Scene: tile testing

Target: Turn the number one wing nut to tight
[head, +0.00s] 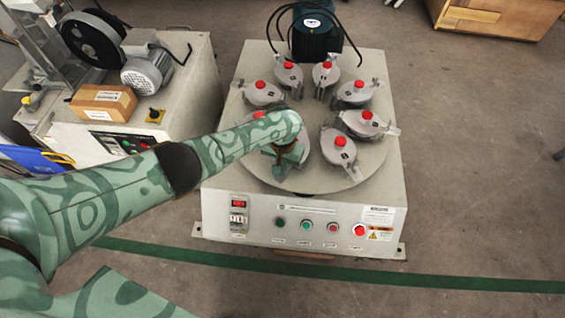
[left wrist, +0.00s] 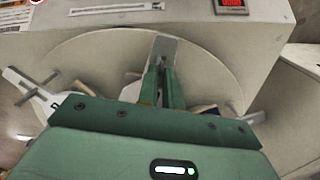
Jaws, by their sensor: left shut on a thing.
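My left arm reaches from the left over a round turntable (head: 262,172) that carries several grey clamp units with red knobs. My left gripper (head: 287,158) points down at the near-left part of the turntable, mostly hidden under its own wrist. In the left wrist view its two green fingers (left wrist: 162,72) are close together over a slotted grey metal arm (left wrist: 166,46) of one clamp unit. They are shut on what appears to be the wing nut there, which the fingers hide. I cannot read any number on it. My right gripper is out of view.
The turntable sits on a cream machine (head: 220,212) with buttons and a red display (head: 238,203) on its front. Neighbouring clamp units (head: 340,150) stand close to the gripper. A motor (head: 315,38) rises behind. A second machine (head: 190,95) with a cardboard box (head: 103,101) stands left.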

